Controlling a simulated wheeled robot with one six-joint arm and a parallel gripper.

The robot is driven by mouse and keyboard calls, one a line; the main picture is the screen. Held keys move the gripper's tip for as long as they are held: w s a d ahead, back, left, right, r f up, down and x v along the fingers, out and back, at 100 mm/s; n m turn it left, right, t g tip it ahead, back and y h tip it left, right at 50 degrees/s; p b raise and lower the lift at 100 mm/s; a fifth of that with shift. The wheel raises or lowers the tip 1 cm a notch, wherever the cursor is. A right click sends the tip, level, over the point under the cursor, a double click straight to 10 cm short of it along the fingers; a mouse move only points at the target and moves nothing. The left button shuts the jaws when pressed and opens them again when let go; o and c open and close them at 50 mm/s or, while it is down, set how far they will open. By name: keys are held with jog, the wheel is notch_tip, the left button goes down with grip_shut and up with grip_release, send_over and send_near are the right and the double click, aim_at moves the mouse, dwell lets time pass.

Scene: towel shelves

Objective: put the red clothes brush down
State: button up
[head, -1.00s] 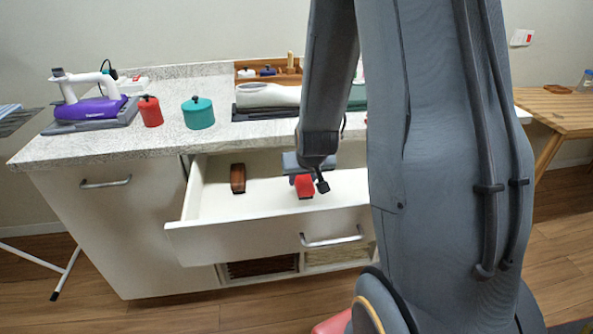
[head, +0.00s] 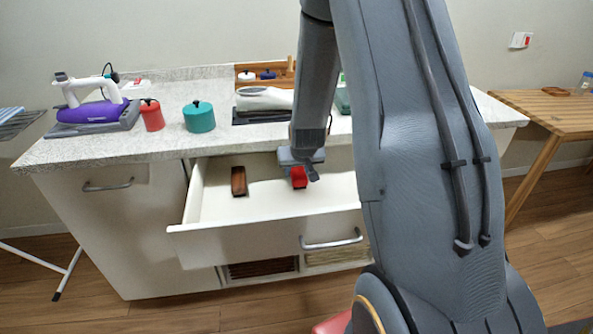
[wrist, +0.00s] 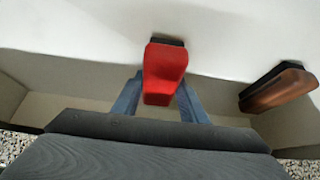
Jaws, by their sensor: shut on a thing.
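The red clothes brush (head: 299,177) is at my gripper, inside the open drawer (head: 262,206). In the wrist view the red brush (wrist: 164,72) sits between the two blue-grey fingers of my gripper (wrist: 160,100), which are shut on it. Dark bristles show at its far end. Whether the brush touches the drawer floor, I cannot tell. In the head view my gripper (head: 300,164) is over the back part of the drawer, partly hidden by my arm.
A brown wooden brush (head: 238,181) lies in the drawer to the left; it also shows in the wrist view (wrist: 278,88). The drawer floor between the brushes is clear.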

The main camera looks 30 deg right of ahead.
jog(key=shift+f, duration=0.15)
jog(key=o, duration=1)
jog(key=shift+r, duration=0.3)
jog(key=v, duration=1.1)
jog(key=shift+s+a+r+p, duration=0.1)
jog(key=shift+s+r+p, duration=0.15)
jog(key=shift+r+p, duration=0.05)
